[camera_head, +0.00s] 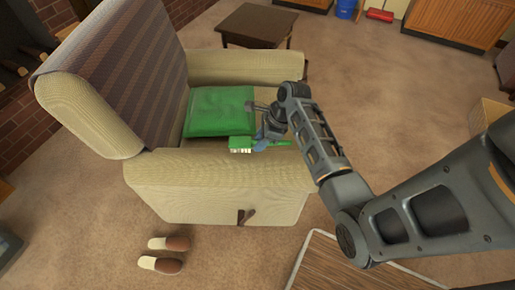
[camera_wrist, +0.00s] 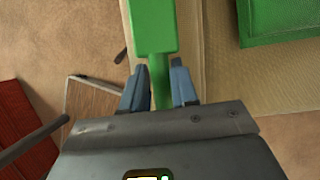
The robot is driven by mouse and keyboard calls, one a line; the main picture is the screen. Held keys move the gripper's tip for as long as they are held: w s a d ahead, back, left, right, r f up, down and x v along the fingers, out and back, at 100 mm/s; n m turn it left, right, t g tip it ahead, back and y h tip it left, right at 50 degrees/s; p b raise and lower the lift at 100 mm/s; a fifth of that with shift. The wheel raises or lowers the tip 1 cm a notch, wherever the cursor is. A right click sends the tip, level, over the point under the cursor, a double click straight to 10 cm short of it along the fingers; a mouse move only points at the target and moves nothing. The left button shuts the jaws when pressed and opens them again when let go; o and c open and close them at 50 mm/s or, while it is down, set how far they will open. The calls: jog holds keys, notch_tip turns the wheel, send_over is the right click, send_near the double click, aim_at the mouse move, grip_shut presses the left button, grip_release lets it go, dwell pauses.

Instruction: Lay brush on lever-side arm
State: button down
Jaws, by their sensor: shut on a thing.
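The green brush (camera_head: 241,147) with pale bristles is in my gripper (camera_head: 262,143), which is shut on its handle. In the wrist view the brush (camera_wrist: 152,25) points away from me, its handle between the two blue-grey fingers (camera_wrist: 160,88). The beige armchair's near arm (camera_head: 190,172) has a dark lever (camera_head: 245,216) low on its outer side. The brush is at the top of this arm, bristles facing down in the head view. I cannot tell whether it touches the fabric.
A green cushion (camera_head: 220,111) lies on the seat beside the near arm. The far arm (camera_head: 245,66) is bare. Slippers (camera_head: 169,243) lie on the carpet in front. A wooden-topped table (camera_head: 340,268) stands at the lower right, and a dark low table (camera_head: 257,25) behind.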

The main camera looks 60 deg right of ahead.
jog(key=shift+w+a+f, duration=0.25)
jog(key=shift+w+f, duration=0.1)
jog(key=shift+f, duration=1.9)
jog(key=shift+f, duration=0.25)
jog(key=c, duration=0.9)
grip_release()
jog(key=shift+o, duration=0.2)
jog(key=shift+r, duration=0.1)
